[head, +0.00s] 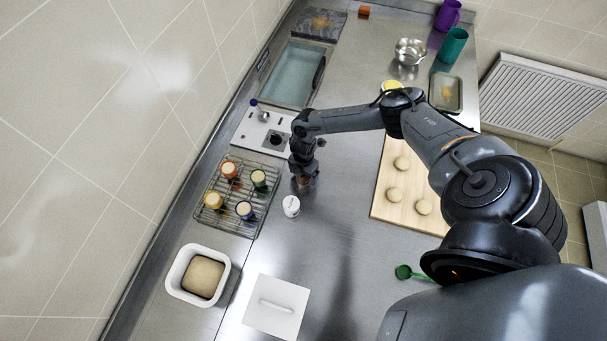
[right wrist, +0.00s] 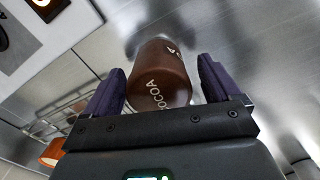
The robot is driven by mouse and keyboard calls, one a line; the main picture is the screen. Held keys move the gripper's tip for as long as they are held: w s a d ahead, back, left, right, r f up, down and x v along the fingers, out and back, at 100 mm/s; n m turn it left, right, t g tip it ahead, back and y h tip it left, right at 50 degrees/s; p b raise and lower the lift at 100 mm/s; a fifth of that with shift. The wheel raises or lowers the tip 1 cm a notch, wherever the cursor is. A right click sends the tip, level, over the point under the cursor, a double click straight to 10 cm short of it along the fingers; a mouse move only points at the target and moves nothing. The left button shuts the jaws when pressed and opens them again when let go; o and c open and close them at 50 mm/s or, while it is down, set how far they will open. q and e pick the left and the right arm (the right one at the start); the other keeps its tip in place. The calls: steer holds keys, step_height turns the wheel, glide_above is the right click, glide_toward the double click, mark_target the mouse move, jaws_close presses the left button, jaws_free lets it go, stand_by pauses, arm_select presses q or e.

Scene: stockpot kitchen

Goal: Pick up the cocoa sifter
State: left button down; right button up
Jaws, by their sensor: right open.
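The cocoa sifter (right wrist: 158,75) is a brown cylinder with white "COCOA" lettering. In the right wrist view it stands between the two dark purple fingers of my right gripper (right wrist: 162,66). My left gripper is not in view.
A white shaker (head: 291,206) stands close in front of the sifter. A wire rack (head: 222,186) with several coloured cups is to the left. A white control panel (head: 258,128) lies behind. A wooden board (head: 385,208) with dough balls is to the right.

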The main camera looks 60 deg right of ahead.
steer(key=shift+f, duration=0.95)
steer(key=c, duration=1.2)
steer(key=shift+r, duration=0.2)
